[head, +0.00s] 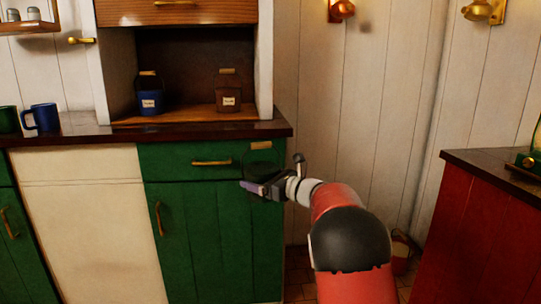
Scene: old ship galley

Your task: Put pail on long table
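My gripper (256,187) is in front of the green cabinet, below the dark worktop's right end. A dark green, pail-like shape (262,160) with a tan grip above it shows just over the fingers. It blends into the green cabinet, and I cannot tell whether the fingers hold it or whether they are closed. A blue labelled pail (150,101) and a brown labelled container (228,98) stand in the wooden alcove above the worktop. I cannot identify a long table for certain; a red unit with a dark top (490,166) stands at the right.
Two mugs, one blue (41,118) and one green (8,120), stand on the worktop (75,127) at the left. A red and whitish object (401,250) is on the floor, partly hidden behind my arm. A green device (526,158) sits on the red unit.

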